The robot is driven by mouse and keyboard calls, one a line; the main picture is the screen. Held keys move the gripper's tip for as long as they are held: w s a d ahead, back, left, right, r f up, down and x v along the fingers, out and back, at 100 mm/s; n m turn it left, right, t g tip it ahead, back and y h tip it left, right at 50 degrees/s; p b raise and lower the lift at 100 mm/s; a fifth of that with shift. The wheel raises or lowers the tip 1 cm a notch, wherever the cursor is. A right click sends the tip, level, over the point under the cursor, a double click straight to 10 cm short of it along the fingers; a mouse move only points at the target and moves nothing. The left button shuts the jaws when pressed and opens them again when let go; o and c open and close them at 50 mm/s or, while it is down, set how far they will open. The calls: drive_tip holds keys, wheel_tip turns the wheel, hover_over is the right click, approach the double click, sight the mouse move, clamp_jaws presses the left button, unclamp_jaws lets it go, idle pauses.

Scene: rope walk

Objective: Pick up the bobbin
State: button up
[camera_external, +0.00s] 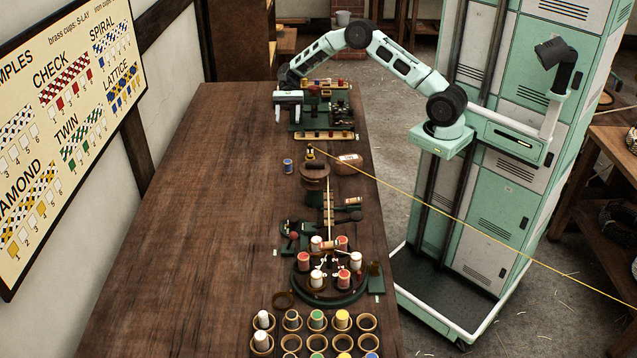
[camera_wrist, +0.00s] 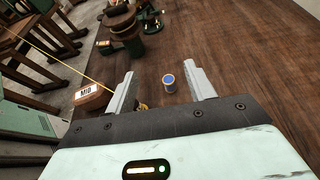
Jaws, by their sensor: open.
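A lone blue bobbin (camera_external: 288,166) stands on the bare wooden table, left of a round dark wooden piece. My gripper (camera_external: 290,116) is farther back along the table, above its far part, with its fingers apart and nothing between them. In the wrist view the blue bobbin (camera_wrist: 169,84) shows in the gap between the two fingers of my gripper (camera_wrist: 160,72), but the external view shows it well away from them. Its full height above the table is hard to tell.
A carousel (camera_external: 330,297) with several red and white bobbins stands nearer the camera. Several cups (camera_external: 367,322) stand in front of it. A block-like labelled item (camera_external: 349,163) lies right of the bobbin. A yellow cord (camera_external: 450,213) runs off right. The table's left side (camera_external: 190,220) is clear.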

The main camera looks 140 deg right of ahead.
approach(288, 167)
drive_tip(key=p+x, duration=0.3)
drive_tip(key=x, duration=0.7)
drive_tip(key=shift+w, duration=0.1)
drive_tip(key=c, duration=1)
